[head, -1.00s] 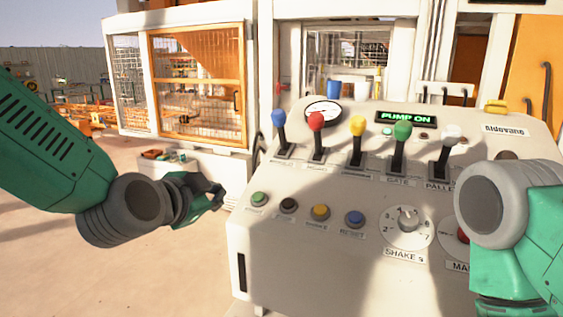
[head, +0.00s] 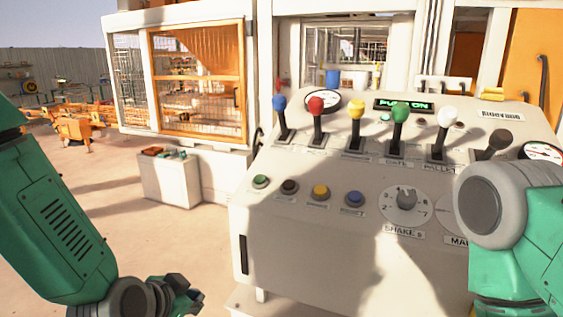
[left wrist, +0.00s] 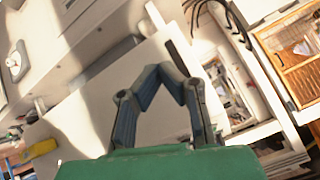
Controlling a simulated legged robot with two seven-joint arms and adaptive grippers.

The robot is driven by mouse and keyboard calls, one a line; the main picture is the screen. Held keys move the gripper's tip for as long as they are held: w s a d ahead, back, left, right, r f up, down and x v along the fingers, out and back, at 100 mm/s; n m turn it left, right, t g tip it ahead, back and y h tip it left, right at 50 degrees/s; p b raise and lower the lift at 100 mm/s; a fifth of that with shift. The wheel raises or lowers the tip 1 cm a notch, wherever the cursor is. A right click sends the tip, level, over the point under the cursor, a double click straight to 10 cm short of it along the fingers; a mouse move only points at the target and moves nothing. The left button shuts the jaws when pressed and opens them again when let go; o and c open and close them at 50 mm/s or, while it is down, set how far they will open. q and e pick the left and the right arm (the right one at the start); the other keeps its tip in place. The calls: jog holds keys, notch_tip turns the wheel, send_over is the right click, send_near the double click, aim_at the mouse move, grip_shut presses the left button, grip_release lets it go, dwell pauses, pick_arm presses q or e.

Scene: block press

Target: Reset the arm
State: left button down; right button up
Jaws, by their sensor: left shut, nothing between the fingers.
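My left gripper (head: 178,297) is low in the head view, left of the control console (head: 330,245) and apart from it. It is shut and empty. Its dark fingers also show in the left wrist view (left wrist: 162,70), meeting at the tips with nothing between them. My right arm comes in at the right, in front of the console's right part; its gripper is not in view.
The console carries upright levers with coloured knobs, such as a red one (head: 316,104), a row of push buttons, and a dial (head: 405,203). A white box (head: 172,180) stands behind left. An orange-framed mesh cage (head: 197,85) is further back. The floor at left is open.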

pick_arm(q)
jog(key=s+a+f+n+g+y+b, duration=0.1)
jog(key=s+a+f+n+g+b, duration=0.1)
jog(key=s+f, duration=0.55)
jog(key=s+a+f+n+g+b, duration=0.15)
jog(key=s+f, duration=0.25)
jog(key=f, duration=0.6)
jog(key=s+a+f+n+g+y+b, duration=0.1)
jog(key=s+a+f+n+g+b, duration=0.1)
jog(key=s+f, duration=0.4)
jog(key=s+a+f+n+g+b, duration=0.1)
jog(key=s+a+f, duration=0.4)
jog(key=s, duration=0.6)
jog(key=shift+s+a+f+n+g+y+b, duration=0.35)
jog(key=shift+f+n+g, duration=0.3)
jog(key=shift+g, duration=0.4)
jog(key=shift+w+d+f, duration=0.1)
jog(key=shift+w+d, duration=0.15)
jog(key=shift+a, duration=0.1)
